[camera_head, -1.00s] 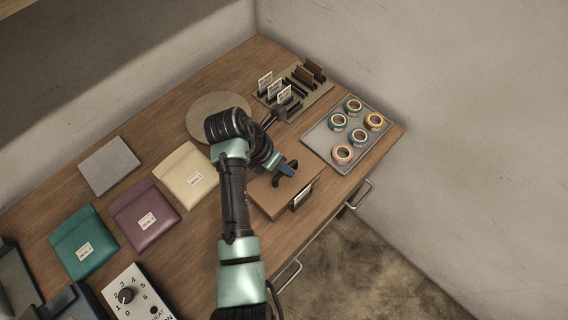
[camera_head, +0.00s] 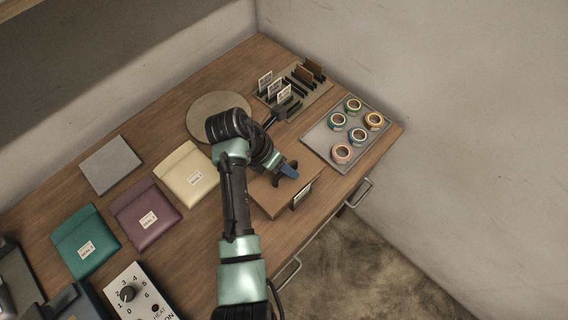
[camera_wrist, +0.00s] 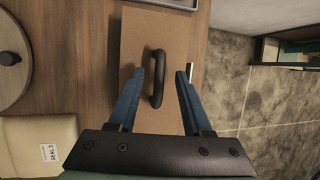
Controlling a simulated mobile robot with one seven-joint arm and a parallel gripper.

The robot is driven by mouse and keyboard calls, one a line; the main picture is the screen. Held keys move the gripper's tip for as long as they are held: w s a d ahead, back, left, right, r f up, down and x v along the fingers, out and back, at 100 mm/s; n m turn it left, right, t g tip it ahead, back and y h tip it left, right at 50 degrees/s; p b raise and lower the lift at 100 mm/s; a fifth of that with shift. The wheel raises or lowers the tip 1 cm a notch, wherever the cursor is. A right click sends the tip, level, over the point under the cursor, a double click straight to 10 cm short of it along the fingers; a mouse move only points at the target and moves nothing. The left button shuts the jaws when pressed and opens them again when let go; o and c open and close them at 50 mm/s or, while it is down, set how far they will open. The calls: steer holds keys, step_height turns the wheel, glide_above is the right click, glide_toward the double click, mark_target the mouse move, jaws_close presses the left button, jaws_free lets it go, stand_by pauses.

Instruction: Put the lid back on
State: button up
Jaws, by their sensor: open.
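A brown rectangular lid or box top (camera_wrist: 172,30) with a black arched handle (camera_wrist: 157,80) is in the wrist view. In the head view it shows as the top of a low brown box (camera_head: 270,200) near the table's front edge, with a white label on its front. My gripper (camera_wrist: 160,73) is open. In the wrist view its two blue fingers stand on either side of the handle, the left finger closer to it. In the head view my gripper (camera_head: 289,171) is over the box and hides the handle. I cannot tell whether the fingers touch the handle.
A grey tray (camera_head: 318,140) of several tape rolls lies right of the box. A slotted rack (camera_head: 318,88) with upright cards stands behind. A round wooden disc (camera_head: 205,103), a cream pouch (camera_head: 175,170) and a purple pouch (camera_head: 135,225) lie to the left.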

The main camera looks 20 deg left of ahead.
steer(key=p+v, duration=0.1)
steer(key=v, duration=1.2)
